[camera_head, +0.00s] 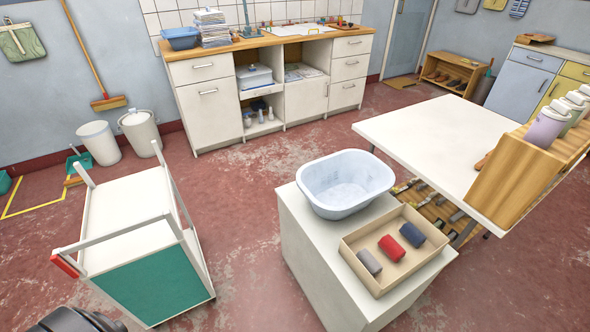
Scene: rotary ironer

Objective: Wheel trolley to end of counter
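The trolley (125,215) stands on the red floor at the left, a white box with a green front panel and pale upright rails. A red grip (65,266) is at the near left corner of its rail. The counter (215,95) runs along the back wall, with a wooden top and white cupboards, some distance behind the trolley. A dark rounded part, probably of my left arm, shows at the bottom left edge close to the trolley; no fingers are seen. My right gripper is out of view.
Two white bins (99,143) and a green dustpan stand by the left wall near a yellow floor outline (35,211). A white cabinet (310,260) with a basin and tray stands right of the trolley. Open floor lies between trolley and counter.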

